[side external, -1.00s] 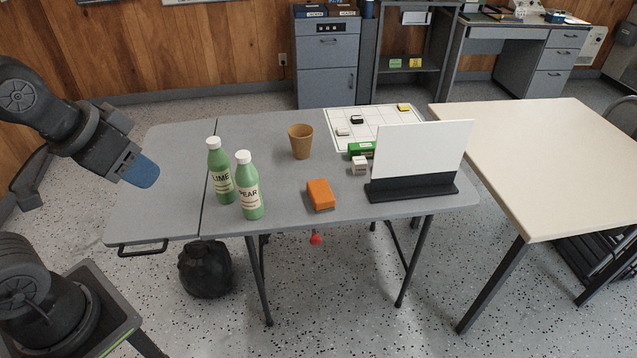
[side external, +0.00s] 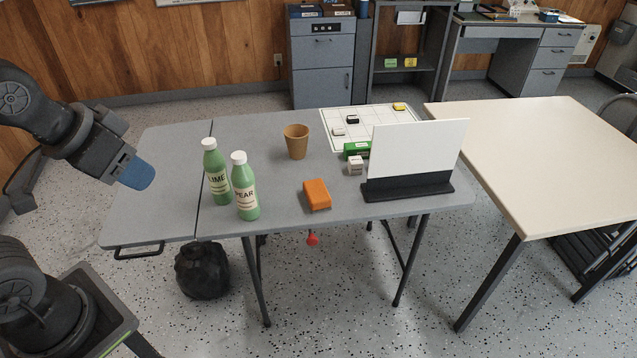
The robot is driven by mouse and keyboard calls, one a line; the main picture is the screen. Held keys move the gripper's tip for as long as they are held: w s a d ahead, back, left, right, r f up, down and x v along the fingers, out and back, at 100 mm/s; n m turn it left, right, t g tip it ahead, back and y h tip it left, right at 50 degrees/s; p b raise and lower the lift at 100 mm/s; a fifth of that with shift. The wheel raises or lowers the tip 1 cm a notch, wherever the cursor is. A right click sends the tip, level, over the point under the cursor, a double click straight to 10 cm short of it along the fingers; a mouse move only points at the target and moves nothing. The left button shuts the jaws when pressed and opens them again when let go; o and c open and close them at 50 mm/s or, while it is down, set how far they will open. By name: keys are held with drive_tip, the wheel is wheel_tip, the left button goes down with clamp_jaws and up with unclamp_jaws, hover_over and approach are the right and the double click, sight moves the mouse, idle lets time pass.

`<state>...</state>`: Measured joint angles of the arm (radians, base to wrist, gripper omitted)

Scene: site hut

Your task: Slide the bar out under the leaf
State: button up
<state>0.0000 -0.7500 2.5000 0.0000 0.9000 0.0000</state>
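The grey folding table has a leaf (side external: 155,190) at its left end, level with the main top and divided from it by a dark seam. A black bar (side external: 139,252) shaped like a pull handle shows just below the leaf's front left edge. Its hidden part under the leaf cannot be seen. My gripper (side external: 137,174), with a blue end, hangs above the leaf's left side, higher than the bar and apart from it. Its fingers cannot be made out from this side.
Green LIME (side external: 217,173) and PEAR (side external: 246,188) bottles stand right of the seam. A brown cup (side external: 297,142), an orange block (side external: 317,195) and a white panel on a black stand (side external: 408,187) are farther right. A black bag (side external: 202,270) lies on the floor below. The leaf's top is clear.

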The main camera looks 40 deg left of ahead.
drive_tip(key=shift+o, duration=0.7)
drive_tip(key=shift+w+d+r, duration=0.1)
drive_tip(key=shift+w, duration=0.05)
drive_tip(key=shift+o, duration=0.9)
drive_tip(key=w+d+r+t+h, duration=0.2)
drive_tip(key=w+d, duration=0.4)
drive_tip(key=w, duration=0.5)
drive_tip(key=shift+d+r+h, duration=0.15)
drive_tip(key=shift+d+h, duration=0.05)
drive_tip(key=shift+h, duration=0.1)
drive_tip(key=w+d+f+n+t, duration=0.1)
drive_tip(key=w+d+f+n, duration=0.1)
drive_tip(key=w+d+f, duration=0.35)
drive_tip(key=w+d+f+n+t+y, duration=0.1)
drive_tip(key=w+d+f+t, duration=0.15)
drive_tip(key=w, duration=0.65)
drive_tip(key=w+d+f+n+t, duration=0.1)
drive_tip(key=w+d+f+n, duration=0.15)
drive_tip(key=w+d, duration=0.35)
drive_tip(key=n+y, duration=0.4)
drive_tip(key=y, duration=1)
approach(313, 242)
drive_tip(key=shift+m+t, duration=0.25)
drive_tip(key=shift+t, duration=0.1)
drive_tip(key=x, duration=1)
drive_tip(key=shift+a+f, duration=0.25)
drive_tip(key=shift+a, duration=0.1)
